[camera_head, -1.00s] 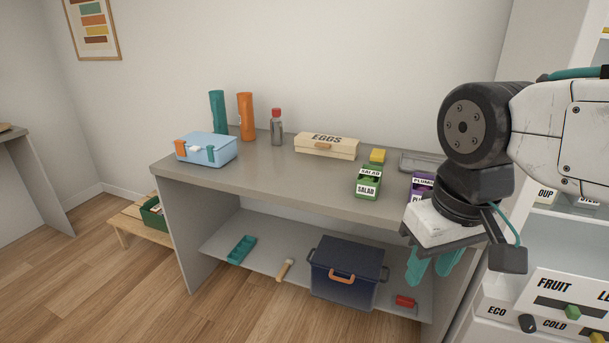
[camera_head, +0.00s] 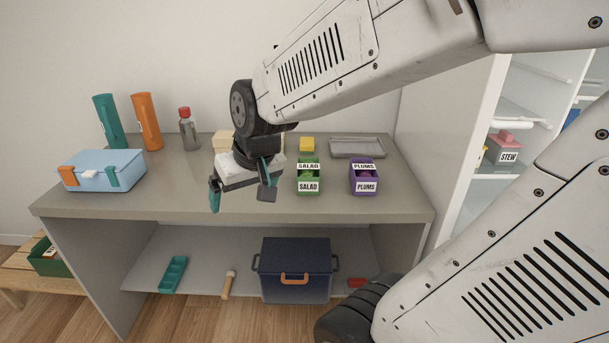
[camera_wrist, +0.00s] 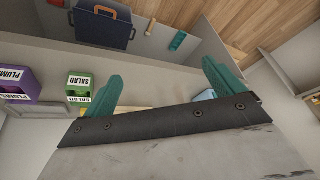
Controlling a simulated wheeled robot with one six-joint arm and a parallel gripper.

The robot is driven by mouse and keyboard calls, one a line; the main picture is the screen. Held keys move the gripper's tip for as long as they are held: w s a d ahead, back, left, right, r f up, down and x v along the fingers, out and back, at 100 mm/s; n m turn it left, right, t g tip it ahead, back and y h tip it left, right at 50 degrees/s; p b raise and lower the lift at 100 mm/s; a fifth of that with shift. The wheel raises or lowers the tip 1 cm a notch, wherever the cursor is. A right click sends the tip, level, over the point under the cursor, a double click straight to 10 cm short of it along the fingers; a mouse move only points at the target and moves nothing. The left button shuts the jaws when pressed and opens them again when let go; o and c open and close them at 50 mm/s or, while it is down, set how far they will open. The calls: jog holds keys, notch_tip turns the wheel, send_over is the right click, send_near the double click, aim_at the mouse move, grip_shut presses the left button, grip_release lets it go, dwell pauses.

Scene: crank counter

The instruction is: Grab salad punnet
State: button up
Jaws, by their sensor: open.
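The salad punnet (camera_head: 308,178) is a green box with white SALAD labels and green contents. It stands upright on the grey counter, left of the purple plums punnet (camera_head: 364,178). My gripper (camera_head: 240,190) is open and empty, a little to the left of the salad punnet and apart from it. In the wrist view the salad punnet (camera_wrist: 79,87) shows at the left, just outside one teal finger of my gripper (camera_wrist: 160,90). My wrist and arm hide most of the egg box (camera_head: 222,141) behind.
A yellow block (camera_head: 307,144) and a grey tray (camera_head: 357,148) lie behind the punnets. A blue box (camera_head: 103,170) stands at the counter's left, with bottles behind it. A navy crate (camera_head: 296,270) sits on the lower shelf. The front counter between blue box and gripper is clear.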

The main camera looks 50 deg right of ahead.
jog(key=w+d+f+m+t+h, duration=0.2)
jog(key=w+d+f, duration=0.2)
jog(key=w+d, duration=0.45)
jog(key=m+t+h, duration=0.1)
jog(key=m+h, duration=0.4)
jog(key=h, duration=0.2)
send_near(308, 166)
jog(key=x, duration=0.3)
jog(key=shift+s+f, duration=0.1)
jog(key=shift+f, duration=0.05)
jog(key=x, duration=0.7)
jog(key=shift+d, duration=0.15)
jog(key=c, duration=1.1)
